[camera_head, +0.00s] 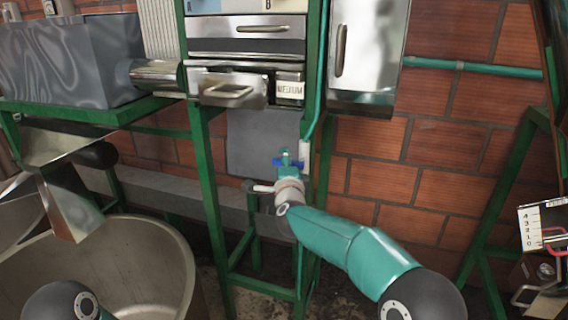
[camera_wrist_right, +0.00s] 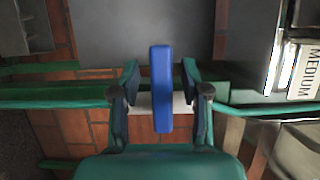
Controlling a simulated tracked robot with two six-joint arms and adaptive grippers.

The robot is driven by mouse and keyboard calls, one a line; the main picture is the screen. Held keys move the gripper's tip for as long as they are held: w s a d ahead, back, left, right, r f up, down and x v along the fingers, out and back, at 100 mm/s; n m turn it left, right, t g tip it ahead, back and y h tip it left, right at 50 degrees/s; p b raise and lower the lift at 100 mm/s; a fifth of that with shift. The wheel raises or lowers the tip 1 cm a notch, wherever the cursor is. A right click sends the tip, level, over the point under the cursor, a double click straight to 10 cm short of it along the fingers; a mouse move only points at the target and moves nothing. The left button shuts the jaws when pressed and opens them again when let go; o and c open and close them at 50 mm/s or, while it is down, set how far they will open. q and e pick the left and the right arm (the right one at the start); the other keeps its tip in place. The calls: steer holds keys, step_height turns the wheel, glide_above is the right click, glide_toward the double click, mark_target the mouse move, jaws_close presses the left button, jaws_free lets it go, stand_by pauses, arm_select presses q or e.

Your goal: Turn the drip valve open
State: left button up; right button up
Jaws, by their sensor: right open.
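The drip valve's blue handle (camera_wrist_right: 161,88) stands upright in the right wrist view, between the two fingers of my right gripper (camera_wrist_right: 160,72). The fingers are apart, with a gap on each side of the handle. A white pipe (camera_wrist_right: 146,103) runs crosswise behind the handle. In the head view my right gripper (camera_head: 289,160) is at the valve, below the green frame's drawers, and hides much of it. The white pipe (camera_head: 263,188) shows just left of the gripper. My left gripper is out of view.
Green frame legs (camera_head: 209,205) stand close around the valve. A sign reading MEDIUM (camera_head: 290,90) hangs above. A large round basin (camera_head: 140,262) is at lower left. A teal pipe (camera_head: 480,67) runs along the brick wall (camera_head: 400,180). A green stand is at far right.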

jaws_close()
steer(key=shift+a, duration=0.1)
